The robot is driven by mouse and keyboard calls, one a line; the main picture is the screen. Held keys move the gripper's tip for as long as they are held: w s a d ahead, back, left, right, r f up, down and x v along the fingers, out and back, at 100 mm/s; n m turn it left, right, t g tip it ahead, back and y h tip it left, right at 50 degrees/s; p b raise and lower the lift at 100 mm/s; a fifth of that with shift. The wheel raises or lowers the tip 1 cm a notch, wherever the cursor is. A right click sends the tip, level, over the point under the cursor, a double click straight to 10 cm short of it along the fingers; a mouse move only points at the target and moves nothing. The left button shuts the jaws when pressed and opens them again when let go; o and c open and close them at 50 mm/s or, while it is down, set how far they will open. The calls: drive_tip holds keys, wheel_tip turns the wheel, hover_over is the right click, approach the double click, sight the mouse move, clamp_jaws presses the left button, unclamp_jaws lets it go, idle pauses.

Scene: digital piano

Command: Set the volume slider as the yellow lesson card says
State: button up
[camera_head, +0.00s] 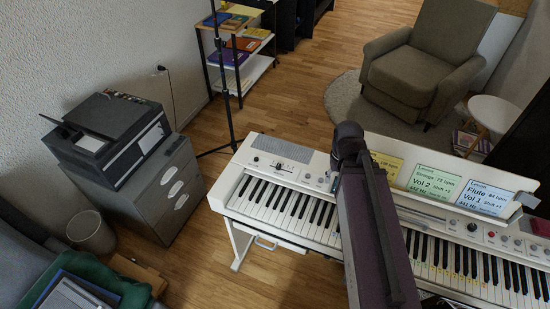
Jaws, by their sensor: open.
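The digital piano (240,180) is white and runs from the middle to the lower right. The yellow lesson card (388,163) stands on its music rest, mostly behind my arm, so its text cannot be read. A slider-like control (279,166) with a dark knob sits on the left part of the panel; its label is too small to read. A long dark slot (428,216) lies on the panel right of my arm; I cannot tell which one is the volume slider. My arm crosses in front of the keys; my gripper is not visible.
A green card (435,188) reads Strings, Vol 2; a blue card (486,198) reads Flute, Vol 1. A printer (110,140) sits on a grey cabinet (165,195) at left. An armchair (425,60) and white stool (492,112) stand behind. A thin stand (222,75) rises behind the piano's left end.

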drive_tip(key=shift+w+d, duration=0.3)
drive_tip(key=shift+w, duration=0.15)
drive_tip(key=w+a+r+m+p, duration=0.1)
drive_tip(key=w+a+m, duration=0.1)
drive_tip(key=w+a, duration=0.5)
drive_tip(key=w+a+r+m+p, duration=0.1)
drive_tip(key=w+a+m, duration=0.1)
drive_tip(key=w+a, duration=0.4)
drive_tip(key=a, duration=0.5)
drive_tip(key=shift+w+a+r+p, duration=0.3)
drive_tip(key=shift+w+r+p, duration=0.05)
drive_tip(key=shift+f, duration=0.25)
